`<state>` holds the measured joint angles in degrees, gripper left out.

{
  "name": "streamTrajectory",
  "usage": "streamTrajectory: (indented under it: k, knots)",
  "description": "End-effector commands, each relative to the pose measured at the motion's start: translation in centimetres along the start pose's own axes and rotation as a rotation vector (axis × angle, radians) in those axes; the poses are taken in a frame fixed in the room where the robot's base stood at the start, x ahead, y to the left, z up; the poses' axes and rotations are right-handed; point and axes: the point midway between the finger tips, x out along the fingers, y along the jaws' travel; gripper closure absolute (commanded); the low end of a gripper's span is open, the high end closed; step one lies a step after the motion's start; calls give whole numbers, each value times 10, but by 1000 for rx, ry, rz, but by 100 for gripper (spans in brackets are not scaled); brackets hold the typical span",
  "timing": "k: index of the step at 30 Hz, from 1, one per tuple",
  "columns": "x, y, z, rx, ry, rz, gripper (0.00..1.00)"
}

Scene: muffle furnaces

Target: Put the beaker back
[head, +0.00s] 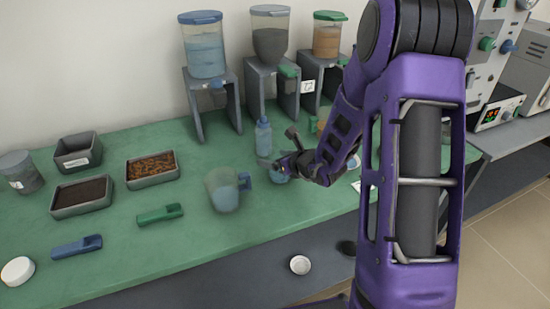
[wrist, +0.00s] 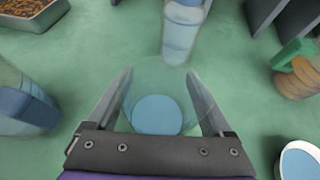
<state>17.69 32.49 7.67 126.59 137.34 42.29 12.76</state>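The beaker (wrist: 157,92) is clear glass with blue liquid in its bottom. In the wrist view it sits between the two fingers of my gripper (wrist: 159,100), which are apart by about its width and appear to touch its sides. In the head view my gripper (head: 281,166) is low over the green bench, and the blue of the beaker (head: 279,177) shows just below it, partly hidden by the fingers. I cannot tell whether the beaker rests on the bench or is slightly raised.
A bottle (head: 263,138) stands just behind the beaker. A large jug (head: 224,190) with a blue handle is to the left. Dispensers on stands (head: 206,50) line the back. Trays (head: 152,169) and scoops (head: 160,214) lie left. The front middle of the bench (head: 205,250) is clear.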

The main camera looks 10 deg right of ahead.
Motion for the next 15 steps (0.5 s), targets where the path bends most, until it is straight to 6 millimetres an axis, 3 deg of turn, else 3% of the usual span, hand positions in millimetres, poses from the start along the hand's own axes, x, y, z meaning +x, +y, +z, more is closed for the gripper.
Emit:
streamTrajectory:
  k: [3,11,15]
  knots:
    - [0,0,0,0,0,0,0]
    - [-2,0,3,0,0,0,0]
    - [-17,-1,4,-1,0,-3,0]
